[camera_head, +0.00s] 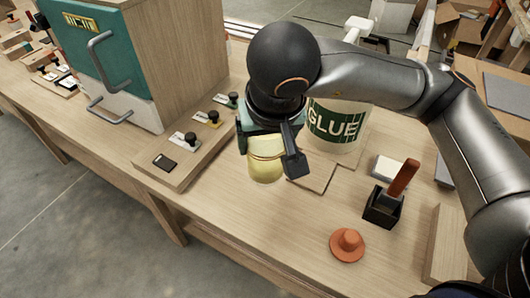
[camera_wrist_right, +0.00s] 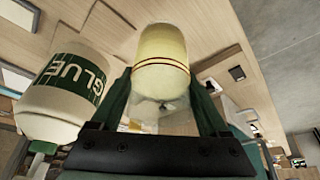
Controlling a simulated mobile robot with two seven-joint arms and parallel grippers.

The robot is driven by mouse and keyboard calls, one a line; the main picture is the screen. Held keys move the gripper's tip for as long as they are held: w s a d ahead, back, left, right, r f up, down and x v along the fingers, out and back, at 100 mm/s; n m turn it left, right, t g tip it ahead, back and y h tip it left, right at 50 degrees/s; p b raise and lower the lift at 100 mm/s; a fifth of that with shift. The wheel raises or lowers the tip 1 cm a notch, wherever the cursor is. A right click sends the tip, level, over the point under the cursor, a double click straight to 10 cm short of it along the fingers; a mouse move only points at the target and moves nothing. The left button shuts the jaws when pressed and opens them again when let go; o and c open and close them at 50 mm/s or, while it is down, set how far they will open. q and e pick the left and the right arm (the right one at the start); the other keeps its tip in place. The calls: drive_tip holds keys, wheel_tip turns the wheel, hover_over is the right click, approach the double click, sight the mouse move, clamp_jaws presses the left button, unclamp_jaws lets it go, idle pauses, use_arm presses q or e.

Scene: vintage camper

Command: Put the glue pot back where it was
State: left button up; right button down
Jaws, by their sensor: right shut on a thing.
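A pale yellow pot (camera_head: 266,167) with thin stripes is held by my right gripper (camera_head: 268,147) above the workbench. The right wrist view shows this pot (camera_wrist_right: 165,62) between the two green fingers, with a clear part nearer the palm. My right gripper is shut on it. No lettering shows on it. A large white container (camera_head: 335,128) with a green GLUE label stands just right of the gripper, partly behind my arm; it also shows in the right wrist view (camera_wrist_right: 65,95). My left gripper is not in view.
A thin wooden board (camera_head: 318,178) lies beside the large container. A black holder with a red-brown handle (camera_head: 403,178) and an orange hat-shaped piece (camera_head: 347,244) stand to the right. A wooden strip with several knobs (camera_head: 171,174) and a teal cabinet (camera_head: 92,60) are left. The bench front is clear.

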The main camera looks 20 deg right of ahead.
drive_tip(key=x, duration=0.3)
drive_tip(key=w+d+p+x, duration=0.1)
drive_tip(key=x, duration=0.6)
drive_tip(key=shift+w+d+r, duration=0.1)
drive_tip(key=shift+w+d, duration=0.15)
drive_tip(key=shift+w, duration=0.25)
drive_tip(key=shift+f, duration=0.2)
drive_tip(key=shift+f, duration=0.1)
unclamp_jaws()
drive_tip(key=shift+r, duration=0.25)
drive_tip(key=v, duration=1.2)
drive_tip(key=shift+s+a+f, duration=0.1)
